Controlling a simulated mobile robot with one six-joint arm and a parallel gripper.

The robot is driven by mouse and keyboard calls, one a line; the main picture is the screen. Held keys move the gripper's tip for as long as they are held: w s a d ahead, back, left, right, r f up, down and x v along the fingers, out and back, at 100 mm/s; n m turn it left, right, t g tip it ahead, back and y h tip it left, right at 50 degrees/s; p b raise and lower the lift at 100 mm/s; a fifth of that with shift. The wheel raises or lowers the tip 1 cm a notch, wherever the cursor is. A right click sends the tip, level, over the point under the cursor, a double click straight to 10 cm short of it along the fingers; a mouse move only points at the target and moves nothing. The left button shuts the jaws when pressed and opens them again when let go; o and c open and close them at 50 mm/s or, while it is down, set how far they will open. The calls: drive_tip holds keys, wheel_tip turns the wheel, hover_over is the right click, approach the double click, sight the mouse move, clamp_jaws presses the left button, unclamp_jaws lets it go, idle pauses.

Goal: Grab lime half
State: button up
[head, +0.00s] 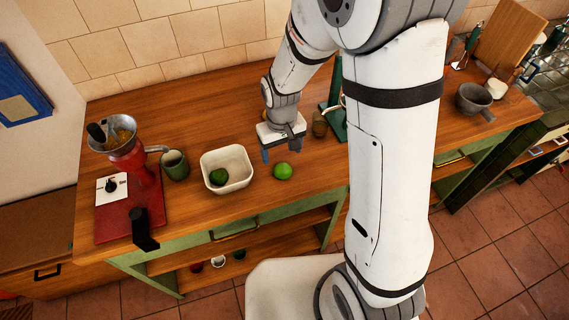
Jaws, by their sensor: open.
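A bright green round fruit (283,171), which looks like the lime half, lies on the wooden counter near its front edge. I cannot tell from this view whether it is cut. A darker green piece (218,176) lies inside a white square bowl (246,167) to its left. My gripper (279,152) is open and empty, pointing down above the counter, just behind and slightly left of the bright green fruit. It appears apart from the fruit.
A red juicer-like machine (130,160) and a dark green mug (175,165) stand left of the bowl. A green stand (337,115) is behind and right of my gripper. A grey mortar (474,98) stands far right. The counter behind the bowl is clear.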

sight(283, 167)
drive_tip(key=f, duration=0.1)
drive_tip(key=f+p, duration=0.1)
drive_tip(key=f, duration=0.3)
drive_tip(key=shift+s+d, duration=0.1)
drive_tip(key=shift+s, duration=0.3)
drive_tip(key=shift+w+f, duration=0.1)
drive_tip(key=shift+f, duration=0.5)
drive_tip(key=shift+c, duration=0.2)
drive_tip(key=c, duration=1)
drive_tip(key=shift+r, duration=0.1)
